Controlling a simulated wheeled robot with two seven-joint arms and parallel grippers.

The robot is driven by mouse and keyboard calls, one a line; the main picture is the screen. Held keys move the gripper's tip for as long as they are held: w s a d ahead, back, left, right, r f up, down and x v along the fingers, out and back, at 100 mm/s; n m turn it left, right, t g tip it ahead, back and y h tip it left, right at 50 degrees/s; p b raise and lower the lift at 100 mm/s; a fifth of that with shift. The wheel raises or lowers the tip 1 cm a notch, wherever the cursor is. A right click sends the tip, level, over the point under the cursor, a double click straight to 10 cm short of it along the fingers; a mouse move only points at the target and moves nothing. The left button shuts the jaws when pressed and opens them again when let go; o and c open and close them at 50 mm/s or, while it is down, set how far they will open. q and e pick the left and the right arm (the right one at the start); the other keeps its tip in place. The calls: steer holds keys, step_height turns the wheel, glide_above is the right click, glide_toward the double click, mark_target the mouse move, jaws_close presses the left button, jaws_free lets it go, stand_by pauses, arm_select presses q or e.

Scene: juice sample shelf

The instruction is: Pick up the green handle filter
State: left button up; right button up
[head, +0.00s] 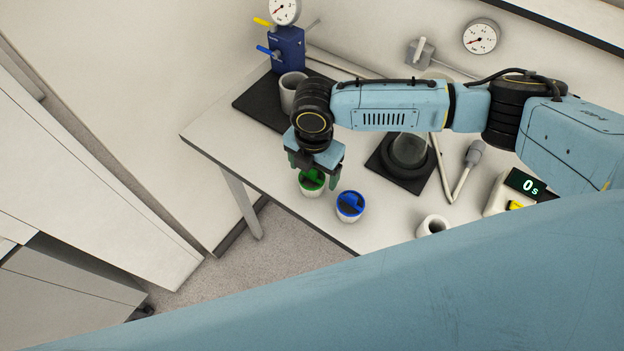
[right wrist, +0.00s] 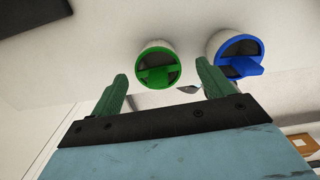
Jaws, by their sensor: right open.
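The green handle filter (head: 312,182) is a small white cup with a green rim and green cross handle, standing near the front edge of the table. My right gripper (head: 315,172) is open, just above and around it in the head view, with nothing held. In the right wrist view the green handle filter (right wrist: 157,66) shows ahead of and between the two green fingers of my right gripper (right wrist: 160,85). I cannot tell whether the fingers touch it. My left gripper is not in view.
A blue handle filter (head: 350,206) stands close to the right of the green one, also in the wrist view (right wrist: 238,53). A grey cup (head: 291,90) stands behind.

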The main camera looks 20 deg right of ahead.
mark_target(312, 177)
step_height(312, 177, down, 4)
steer(key=shift+a+r, duration=0.15)
steer(key=shift+r, duration=0.05)
steer(key=shift+f, duration=0.15)
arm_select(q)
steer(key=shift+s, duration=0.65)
arm_select(e)
steer(key=c, duration=1.1)
